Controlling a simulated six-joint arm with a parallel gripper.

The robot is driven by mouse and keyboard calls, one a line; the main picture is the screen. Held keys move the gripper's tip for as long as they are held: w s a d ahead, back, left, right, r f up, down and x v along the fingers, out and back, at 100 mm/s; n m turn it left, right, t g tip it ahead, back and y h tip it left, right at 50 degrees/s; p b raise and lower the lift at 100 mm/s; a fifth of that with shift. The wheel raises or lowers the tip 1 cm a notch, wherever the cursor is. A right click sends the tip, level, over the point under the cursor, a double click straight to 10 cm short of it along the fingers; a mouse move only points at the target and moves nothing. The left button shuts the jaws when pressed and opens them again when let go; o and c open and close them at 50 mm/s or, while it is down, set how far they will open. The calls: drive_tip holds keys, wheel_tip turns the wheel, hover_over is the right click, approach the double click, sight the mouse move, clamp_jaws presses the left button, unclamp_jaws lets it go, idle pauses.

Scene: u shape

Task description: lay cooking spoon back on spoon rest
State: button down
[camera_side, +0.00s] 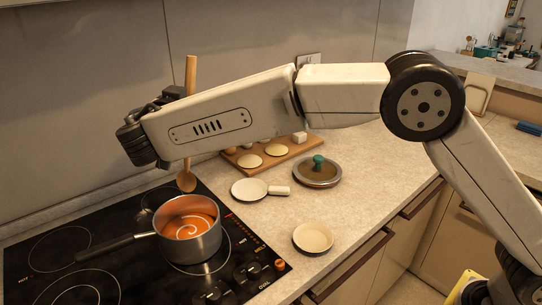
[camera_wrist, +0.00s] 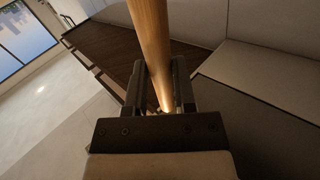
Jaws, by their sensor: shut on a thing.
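The wooden cooking spoon (camera_side: 190,75) stands nearly upright in the side view, handle up and bowl down. My arm hides its middle. Its bowl shows just above the far rim of the saucepan (camera_side: 208,245), which holds orange soup with a pale swirl; whether it is over or behind the pan I cannot tell. My gripper (camera_wrist: 159,80) is shut on the spoon's handle in the wrist view. A small white dish with a short handle (camera_side: 249,190), which looks like the spoon rest, lies empty on the counter right of the hob.
The saucepan stands on the black hob (camera_side: 130,268), its handle pointing left. A round pale dish (camera_side: 313,237), a lid with a green knob (camera_side: 317,172) and a wooden board (camera_side: 290,151) with pale round pieces are on the counter. The counter's front right is clear.

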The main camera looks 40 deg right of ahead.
idle(0.3)
drive_tip(key=s+d+f+m+g+y, duration=0.1)
drive_tip(key=d+f+m+g, duration=0.15)
drive_tip(key=d+f, duration=0.6)
drive_tip(key=s+d+f+m+g+y, duration=0.15)
drive_tip(key=d+f+g, duration=0.25)
drive_tip(key=d, duration=1)
drive_tip(key=s+d+f+m+g+y, duration=0.1)
drive_tip(key=s+d+f+g+y, duration=0.2)
drive_tip(key=s+d, duration=0.4)
drive_tip(key=s+d+f+m+g+y, duration=0.2)
drive_tip(key=s+d+f+y, duration=0.3)
drive_tip(key=s+d, duration=0.3)
drive_tip(key=shift+d+f+g+y, duration=0.35)
drive_tip(key=shift+d+f+g, duration=0.1)
drive_tip(key=shift+d+f, duration=0.35)
drive_tip(key=shift+s+f, duration=0.1)
